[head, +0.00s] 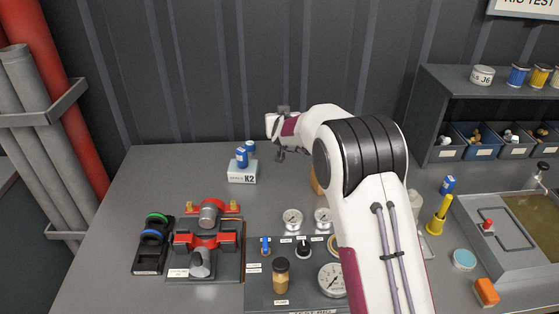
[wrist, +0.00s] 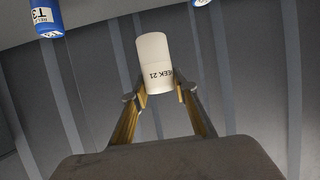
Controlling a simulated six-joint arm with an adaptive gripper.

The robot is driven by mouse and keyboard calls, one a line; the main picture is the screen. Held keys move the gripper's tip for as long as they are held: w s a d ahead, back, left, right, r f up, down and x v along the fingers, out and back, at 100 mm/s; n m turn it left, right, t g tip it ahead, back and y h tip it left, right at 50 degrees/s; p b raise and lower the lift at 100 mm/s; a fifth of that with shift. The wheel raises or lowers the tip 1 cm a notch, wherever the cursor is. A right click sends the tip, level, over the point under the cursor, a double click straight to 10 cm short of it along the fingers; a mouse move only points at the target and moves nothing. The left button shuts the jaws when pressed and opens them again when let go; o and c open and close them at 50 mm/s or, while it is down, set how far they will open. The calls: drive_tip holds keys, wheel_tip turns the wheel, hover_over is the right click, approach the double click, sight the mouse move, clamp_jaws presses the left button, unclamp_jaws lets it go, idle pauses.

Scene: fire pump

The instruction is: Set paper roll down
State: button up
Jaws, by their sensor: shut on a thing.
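The paper roll (wrist: 153,58) is a white cylinder with the label WEEK 21, which appears upside down in the wrist view. My gripper (wrist: 160,92) is shut on it, with one finger at each side of its lower part in that view. The roll's far end sticks out past the fingertips. In the head view my wrist is above the back of the bench. There the fingers and the roll are mostly hidden by my arm, and I cannot tell the roll's height above the bench.
A white K2 box (head: 242,177) stands on the grey bench (head: 150,180), with two small blue containers (head: 242,157) at it. A red and grey pump (head: 207,235) and a gauge panel (head: 262,296) are in front. Bare bench lies left of the box.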

drive_tip(key=shift+w+d+r, duration=0.15)
drive_tip(key=shift+w+r, duration=0.05)
drive_tip(key=shift+r, duration=0.1)
drive_tip(key=shift+f, duration=0.25)
idle(0.4)
drive_tip(key=shift+f, duration=0.1)
drive_tip(key=shift+f, duration=3.05)
drive_tip(key=shift+f, duration=0.1)
drive_tip(key=shift+s+f, duration=0.1)
drive_tip(key=shift+f, duration=1.65)
drive_tip(key=shift+f, duration=0.2)
drive_tip(key=o, duration=1.1)
